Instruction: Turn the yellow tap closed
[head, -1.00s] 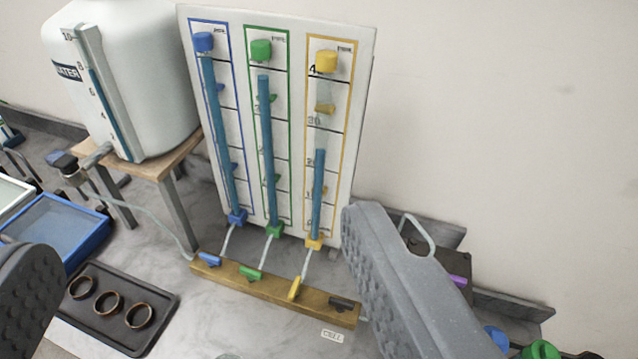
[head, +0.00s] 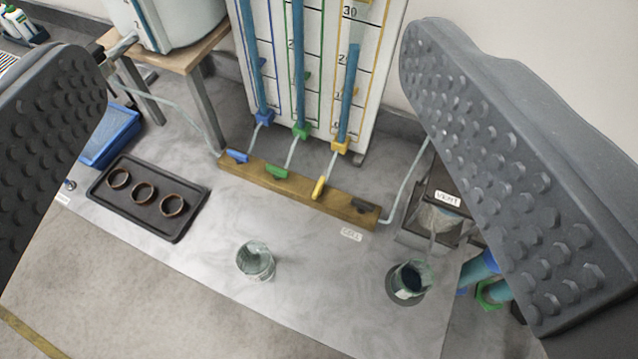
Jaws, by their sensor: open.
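The yellow tap (head: 318,187) is a small lever on the wooden bar (head: 245,178), below the yellow-framed tube. Its handle points across the bar, roughly in line with the thin tube above it. The yellow-framed tube (head: 350,88) holds blue liquid to somewhat below the 30 mark. My gripper (head: 252,48) is wide open and empty, with studded grey fingers at left and right. The yellow tap shows between them, touched by neither.
A glass beaker (head: 256,262) and a dark-based vessel (head: 408,282) stand in front of the bar. A black tray (head: 185,226) with rings lies left. A box labelled VENT (head: 425,222) stands right, partly behind my finger. The surface directly before the bar is clear.

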